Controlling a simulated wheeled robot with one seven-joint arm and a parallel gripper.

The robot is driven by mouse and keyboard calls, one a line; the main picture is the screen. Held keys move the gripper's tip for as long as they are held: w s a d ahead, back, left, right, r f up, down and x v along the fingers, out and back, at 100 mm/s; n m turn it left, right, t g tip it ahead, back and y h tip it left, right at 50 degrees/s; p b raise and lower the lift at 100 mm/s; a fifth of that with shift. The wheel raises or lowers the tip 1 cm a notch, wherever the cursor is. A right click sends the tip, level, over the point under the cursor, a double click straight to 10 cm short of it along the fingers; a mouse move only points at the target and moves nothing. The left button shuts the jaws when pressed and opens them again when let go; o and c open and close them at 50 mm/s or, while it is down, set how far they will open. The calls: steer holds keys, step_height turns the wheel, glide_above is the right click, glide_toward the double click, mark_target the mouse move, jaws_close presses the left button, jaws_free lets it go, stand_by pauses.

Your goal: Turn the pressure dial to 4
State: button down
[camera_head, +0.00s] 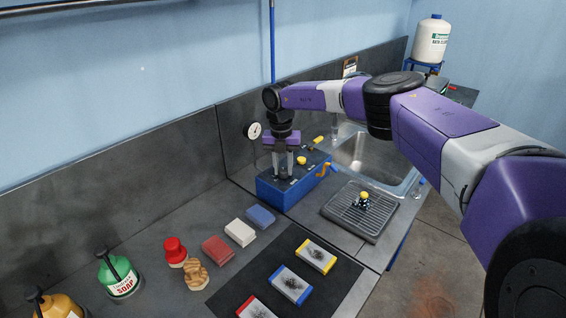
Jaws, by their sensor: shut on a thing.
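The blue control box (288,194) stands on the bench left of the sink, with small knobs and fittings on its dark top. My gripper (284,176) points straight down at the left part of that top. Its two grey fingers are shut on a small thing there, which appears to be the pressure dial. The fingers hide most of it, so its pointer and numbers cannot be read. A round white gauge (254,130) is behind and left of the gripper; its reading is too small to tell.
A yellow knob (301,160) and an orange handle (323,170) are close right of my gripper. A sink (372,160) and a ribbed grey tray (345,222) lie to the right. Colored blocks, a green soap bottle (119,275) and a black mat (237,292) occupy the front bench.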

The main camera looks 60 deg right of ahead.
mark_target(283, 170)
steer(key=m+p, duration=0.2)
steer(key=m, duration=0.1)
steer(key=shift+r+m, duration=0.2)
steer(key=shift+m, duration=0.1)
steer(key=shift+f+m+p, duration=0.15)
steer(key=shift+m+p, duration=0.45)
steer(key=shift+m, duration=1.3)
steer(key=c, duration=1.1)
jaws_free()
steer(key=shift+s, duration=0.1)
steer(key=shift+d+r+b, duration=0.1)
steer(key=shift+r+b, duration=0.85)
steer(key=shift+r, duration=2.95)
